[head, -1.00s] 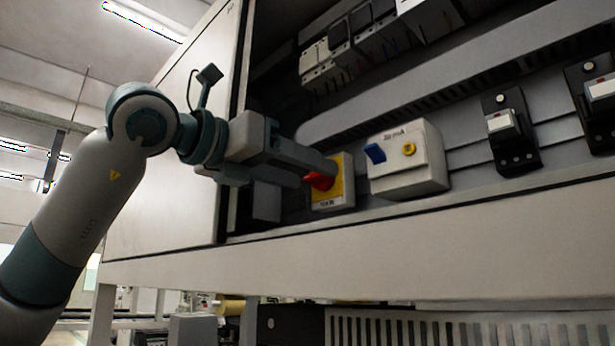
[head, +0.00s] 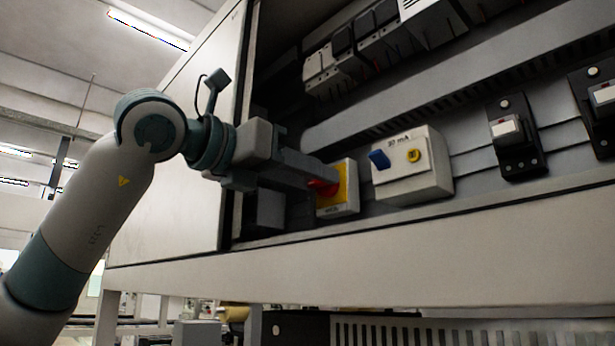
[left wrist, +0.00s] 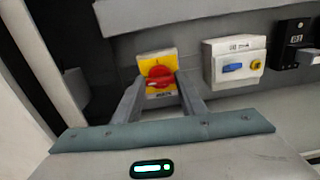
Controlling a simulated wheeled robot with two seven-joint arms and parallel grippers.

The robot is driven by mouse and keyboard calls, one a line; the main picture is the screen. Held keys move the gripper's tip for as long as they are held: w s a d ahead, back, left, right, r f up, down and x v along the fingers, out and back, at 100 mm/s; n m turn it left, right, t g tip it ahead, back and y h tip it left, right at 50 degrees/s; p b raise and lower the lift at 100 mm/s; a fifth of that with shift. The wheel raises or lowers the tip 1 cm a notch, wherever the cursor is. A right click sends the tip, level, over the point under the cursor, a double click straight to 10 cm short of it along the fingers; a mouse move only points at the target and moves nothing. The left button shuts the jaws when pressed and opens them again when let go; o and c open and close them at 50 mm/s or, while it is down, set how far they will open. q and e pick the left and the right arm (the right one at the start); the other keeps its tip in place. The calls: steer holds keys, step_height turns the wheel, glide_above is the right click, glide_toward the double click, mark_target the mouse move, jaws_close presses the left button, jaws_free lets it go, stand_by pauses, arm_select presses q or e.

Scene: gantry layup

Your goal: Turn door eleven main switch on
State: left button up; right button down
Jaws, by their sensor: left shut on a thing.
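The main switch is a yellow plate (head: 349,188) with a red rotary knob (head: 322,187) and a small label below, low in the open cabinet. My left gripper (head: 328,180) reaches in from the left and is shut on the red knob, partly hiding it in the head view. In the left wrist view the yellow plate (left wrist: 147,60) and red knob (left wrist: 160,76) show between the two fingers of my left gripper (left wrist: 163,84). The label text is too blurred to read fully. My right gripper is not in view.
A white box (head: 412,165) with a blue lever and yellow button sits right of the switch. Black switch units (head: 515,138) are farther right. The cabinet's open door (head: 180,150) stands left, close to my left arm. The cabinet's lower lip (head: 350,250) runs below.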

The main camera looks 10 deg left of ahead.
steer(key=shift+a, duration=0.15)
arm_select(q)
steer(key=m, duration=0.8)
steer(key=m+p, duration=0.1)
steer(key=m, duration=0.8)
steer(key=shift+d+f, duration=0.1)
steer(key=shift+f, duration=0.1)
steer(key=shift+m, duration=0.3)
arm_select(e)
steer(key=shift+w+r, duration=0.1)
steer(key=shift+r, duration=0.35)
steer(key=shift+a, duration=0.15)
